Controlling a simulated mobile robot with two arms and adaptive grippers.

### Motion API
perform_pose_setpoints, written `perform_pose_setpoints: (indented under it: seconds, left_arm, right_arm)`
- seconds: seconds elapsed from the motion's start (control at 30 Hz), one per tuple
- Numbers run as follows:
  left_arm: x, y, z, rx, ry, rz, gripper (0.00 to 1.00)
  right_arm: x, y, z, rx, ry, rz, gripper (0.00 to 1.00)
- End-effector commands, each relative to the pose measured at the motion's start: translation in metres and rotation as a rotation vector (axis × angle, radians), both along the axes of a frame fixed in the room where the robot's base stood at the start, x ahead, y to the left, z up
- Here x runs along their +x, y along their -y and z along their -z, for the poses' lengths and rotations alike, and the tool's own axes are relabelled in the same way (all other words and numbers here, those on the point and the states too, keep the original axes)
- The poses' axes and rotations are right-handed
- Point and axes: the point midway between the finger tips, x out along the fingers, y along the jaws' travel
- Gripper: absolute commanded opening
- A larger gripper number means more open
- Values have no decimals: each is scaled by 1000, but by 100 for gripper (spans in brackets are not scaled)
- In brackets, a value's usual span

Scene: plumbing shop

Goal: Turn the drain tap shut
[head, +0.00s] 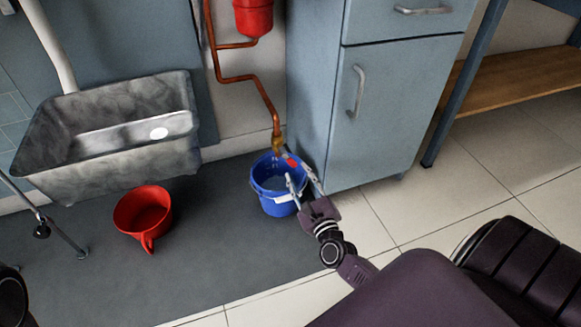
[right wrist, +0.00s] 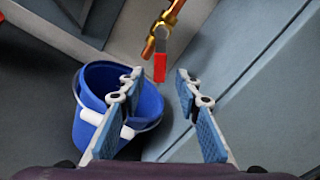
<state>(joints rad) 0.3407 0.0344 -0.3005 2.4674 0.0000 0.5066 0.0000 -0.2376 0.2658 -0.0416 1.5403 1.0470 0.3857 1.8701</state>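The drain tap (head: 277,145) is a brass fitting at the lower end of a copper pipe, above a blue bucket (head: 268,192). Its red lever (head: 291,161) points down and right in the head view. In the right wrist view, the brass tap (right wrist: 160,42) is at the top and the red lever (right wrist: 160,67) points down toward my fingers. My right gripper (head: 298,177) is open and empty, its fingertips close to the lever. In the right wrist view, the lever's end lies just beyond the gap between the fingertips (right wrist: 158,77), apparently untouched. My left gripper is out of view.
A blue-grey cabinet (head: 385,110) stands close to the right of the tap. A red vessel (head: 253,15) hangs above on the pipe. The dark mat (head: 200,275) is clear in front.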

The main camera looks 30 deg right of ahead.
Motion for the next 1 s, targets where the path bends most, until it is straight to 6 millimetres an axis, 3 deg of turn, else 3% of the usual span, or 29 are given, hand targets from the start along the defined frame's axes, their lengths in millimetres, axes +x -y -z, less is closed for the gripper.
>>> perform_pose_setpoints:
  seconds: [0.3, 0.7, 1.0]
  left_arm:
    - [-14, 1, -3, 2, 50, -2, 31]
    - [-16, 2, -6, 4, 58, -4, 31]
    - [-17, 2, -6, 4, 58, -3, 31]
  right_arm:
    - [47, 11, 1, -1, 1, 0, 31]
    - [56, 13, 0, -3, -2, -2, 31]
    - [55, 13, 0, -3, -1, -1, 0]
